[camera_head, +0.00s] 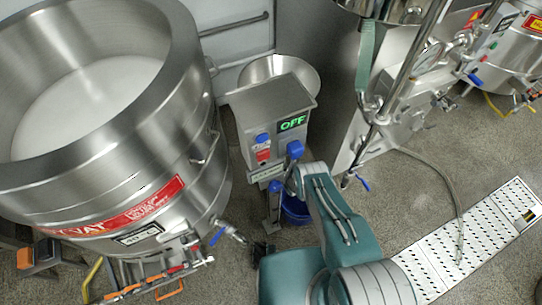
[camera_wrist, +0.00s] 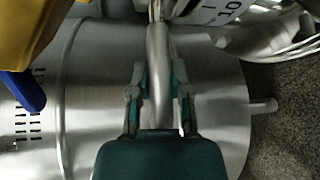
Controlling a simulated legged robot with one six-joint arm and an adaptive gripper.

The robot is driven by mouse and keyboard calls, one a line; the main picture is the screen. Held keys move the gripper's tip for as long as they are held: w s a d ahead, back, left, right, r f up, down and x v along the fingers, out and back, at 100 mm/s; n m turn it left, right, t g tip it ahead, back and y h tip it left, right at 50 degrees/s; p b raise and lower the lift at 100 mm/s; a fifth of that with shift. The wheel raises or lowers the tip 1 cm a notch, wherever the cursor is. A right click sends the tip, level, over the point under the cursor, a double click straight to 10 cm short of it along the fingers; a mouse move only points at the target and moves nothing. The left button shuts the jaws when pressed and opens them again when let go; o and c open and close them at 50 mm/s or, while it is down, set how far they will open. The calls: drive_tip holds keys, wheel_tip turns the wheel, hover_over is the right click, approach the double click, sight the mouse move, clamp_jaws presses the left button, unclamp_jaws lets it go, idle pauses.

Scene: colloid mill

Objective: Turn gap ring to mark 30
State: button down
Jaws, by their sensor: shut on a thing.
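In the wrist view, my gripper (camera_wrist: 158,80) has one finger on each side of a smooth silver bar (camera_wrist: 157,45) and is shut on it. The bar runs up toward a metal ring (camera_wrist: 205,12) at the top edge, where dark tick marks and a number that looks like 10 show. Most of the ring is out of frame, and no pointer shows, so its setting cannot be read. In the head view, I cannot make out the gap ring or my gripper clearly.
A control box (camera_head: 270,115) reads OFF. A large steel vat (camera_head: 110,170) stands at left, and a blue bucket (camera_head: 296,210) is behind my arm. A perforated floor strip (camera_head: 480,235) lies at right. In the wrist view, a yellow part (camera_wrist: 35,35) and blue handle (camera_wrist: 22,92) are close at left.

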drive_tip(key=shift+s+f, duration=0.2)
drive_tip(key=c, duration=0.6)
unclamp_jaws()
drive_tip(key=shift+a, duration=0.2)
drive_tip(key=shift+o, duration=0.2)
drive_tip(key=shift+w+d+r, duration=0.15)
